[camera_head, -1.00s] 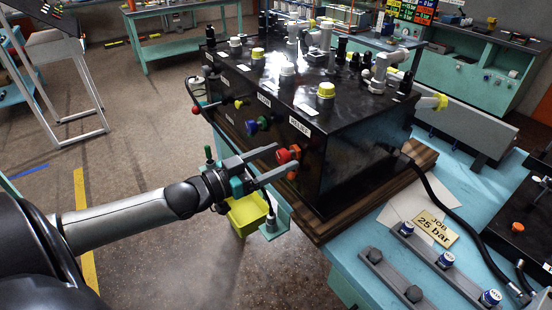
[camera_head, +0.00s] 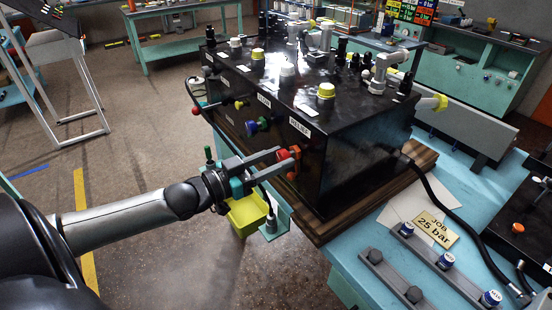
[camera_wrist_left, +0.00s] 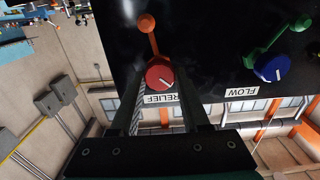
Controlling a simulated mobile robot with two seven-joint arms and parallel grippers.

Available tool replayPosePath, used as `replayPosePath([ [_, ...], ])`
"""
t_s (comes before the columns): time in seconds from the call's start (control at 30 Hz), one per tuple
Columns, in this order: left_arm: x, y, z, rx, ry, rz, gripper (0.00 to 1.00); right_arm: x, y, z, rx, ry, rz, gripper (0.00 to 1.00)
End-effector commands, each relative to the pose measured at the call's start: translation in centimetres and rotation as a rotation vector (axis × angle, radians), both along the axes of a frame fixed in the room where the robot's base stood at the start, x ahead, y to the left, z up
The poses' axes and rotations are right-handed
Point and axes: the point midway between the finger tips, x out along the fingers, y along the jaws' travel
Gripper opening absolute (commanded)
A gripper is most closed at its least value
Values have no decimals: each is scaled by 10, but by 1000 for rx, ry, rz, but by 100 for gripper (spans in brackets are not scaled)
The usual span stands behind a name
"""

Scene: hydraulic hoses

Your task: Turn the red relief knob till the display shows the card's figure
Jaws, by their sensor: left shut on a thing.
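The red relief knob (camera_head: 284,154) is on the front face of the black hydraulic unit (camera_head: 360,150). My left gripper (camera_head: 287,158) is shut on this knob, with one finger on either side. In the left wrist view the red knob (camera_wrist_left: 160,77) sits between the fingertips (camera_wrist_left: 162,90), and its white pointer mark slants to the lower right. The RELIEF label (camera_wrist_left: 161,99) shows between the fingers. The card (camera_head: 436,228) reads "JOB 25 bar" and lies on the blue bench. I cannot make out a display in either view. My right gripper is not in view.
An orange lever (camera_wrist_left: 147,24) stands beside the red knob. A blue knob (camera_wrist_left: 272,69) and green lever (camera_wrist_left: 290,35) are at the FLOW label. A yellow bin (camera_head: 247,214) hangs below my left gripper. A black hose (camera_head: 440,190) runs across the bench.

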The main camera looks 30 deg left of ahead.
Motion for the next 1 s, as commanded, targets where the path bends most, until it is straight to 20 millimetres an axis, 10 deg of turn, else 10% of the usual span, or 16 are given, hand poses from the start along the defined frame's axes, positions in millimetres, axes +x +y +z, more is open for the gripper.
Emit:
replayPosePath([
  [1.0, -1, -2, 1, 610, -253, 1, 0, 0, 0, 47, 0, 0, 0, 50],
])
